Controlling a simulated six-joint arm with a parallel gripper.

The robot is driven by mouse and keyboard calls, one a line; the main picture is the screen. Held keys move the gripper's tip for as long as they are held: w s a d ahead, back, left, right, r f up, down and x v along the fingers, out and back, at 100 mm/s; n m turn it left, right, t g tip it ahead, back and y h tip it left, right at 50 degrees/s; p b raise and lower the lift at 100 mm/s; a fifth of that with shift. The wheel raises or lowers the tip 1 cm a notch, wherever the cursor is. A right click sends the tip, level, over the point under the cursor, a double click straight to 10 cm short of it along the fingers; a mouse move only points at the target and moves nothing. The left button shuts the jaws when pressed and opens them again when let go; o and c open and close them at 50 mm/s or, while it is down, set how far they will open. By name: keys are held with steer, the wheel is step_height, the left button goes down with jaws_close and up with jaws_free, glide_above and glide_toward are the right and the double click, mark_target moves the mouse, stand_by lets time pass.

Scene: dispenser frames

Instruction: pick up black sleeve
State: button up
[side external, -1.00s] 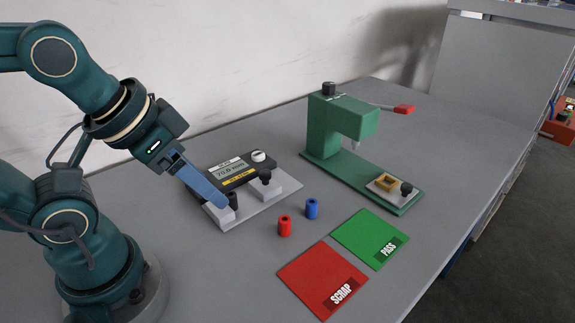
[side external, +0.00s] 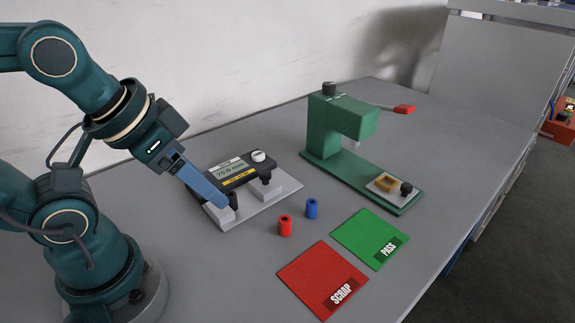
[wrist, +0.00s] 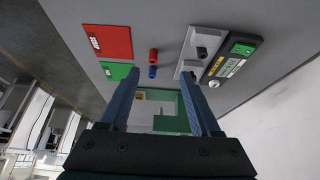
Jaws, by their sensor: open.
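Whether a finger touches the sleeve cannot be told.
A dark knob (side external: 265,177) stands on the fixture's other block, before the display unit (side external: 238,173). Red (side external: 285,226) and blue (side external: 311,208) sleeves stand to the right, near the SCRAP (side external: 315,272) and PASS (side external: 365,235) mats. A green press (side external: 330,135) stands behind.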

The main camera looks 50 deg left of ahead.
steer(key=c, duration=0.3)
